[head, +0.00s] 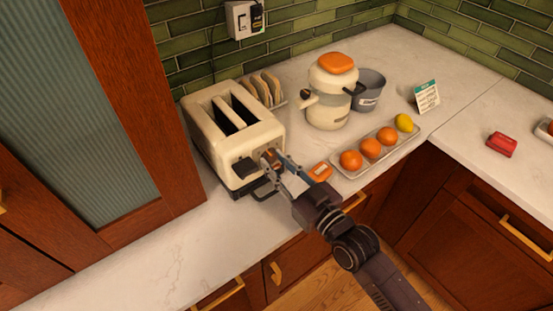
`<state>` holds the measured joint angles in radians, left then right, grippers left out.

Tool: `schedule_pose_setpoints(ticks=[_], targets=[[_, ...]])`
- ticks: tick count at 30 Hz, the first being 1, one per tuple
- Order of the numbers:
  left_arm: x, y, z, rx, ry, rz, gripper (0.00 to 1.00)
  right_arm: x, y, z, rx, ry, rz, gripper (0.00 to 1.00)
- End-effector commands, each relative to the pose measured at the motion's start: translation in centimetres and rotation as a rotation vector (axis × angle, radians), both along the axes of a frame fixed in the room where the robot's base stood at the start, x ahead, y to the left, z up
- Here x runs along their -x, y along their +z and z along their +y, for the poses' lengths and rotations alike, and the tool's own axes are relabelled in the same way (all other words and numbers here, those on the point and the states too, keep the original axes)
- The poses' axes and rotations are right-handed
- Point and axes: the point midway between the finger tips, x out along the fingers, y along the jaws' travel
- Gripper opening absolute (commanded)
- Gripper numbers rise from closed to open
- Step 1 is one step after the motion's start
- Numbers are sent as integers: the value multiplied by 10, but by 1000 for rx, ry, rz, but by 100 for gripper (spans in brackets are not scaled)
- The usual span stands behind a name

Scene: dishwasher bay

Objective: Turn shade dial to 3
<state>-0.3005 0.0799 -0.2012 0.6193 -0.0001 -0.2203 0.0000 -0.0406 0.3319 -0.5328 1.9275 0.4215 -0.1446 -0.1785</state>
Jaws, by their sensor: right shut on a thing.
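A cream toaster (201,127) with two long slots stands on the counter at the left. Its front end faces me and carries a dark lever (244,167) and a small dial (273,155), mostly hidden by my gripper. My right gripper (268,170) reaches in from the lower right, with its fingertips at the dial. It is shut on the dial. The dial's marks and number are too small and too covered to read. My left gripper is not in the head view.
An orange item (320,171) lies just right of my gripper, near a tray (392,158) of oranges and a lemon. A cream kettle (328,110), grey pot (370,91) and toast rack (268,88) stand behind. The counter (140,256) at front left is clear.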

Motion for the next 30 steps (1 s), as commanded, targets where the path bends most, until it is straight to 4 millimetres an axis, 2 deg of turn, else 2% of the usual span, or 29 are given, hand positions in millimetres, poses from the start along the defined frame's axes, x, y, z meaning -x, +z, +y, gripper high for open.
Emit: schedule_pose_setpoints(ticks=[12,28,29,30], targets=[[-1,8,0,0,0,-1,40,0,0,0,-146,0,106,0],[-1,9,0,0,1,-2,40,0,0,0,-162,0,118,0],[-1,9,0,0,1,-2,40,0,0,0,-162,0,118,27],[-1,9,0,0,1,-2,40,0,0,0,-162,0,118,31]])
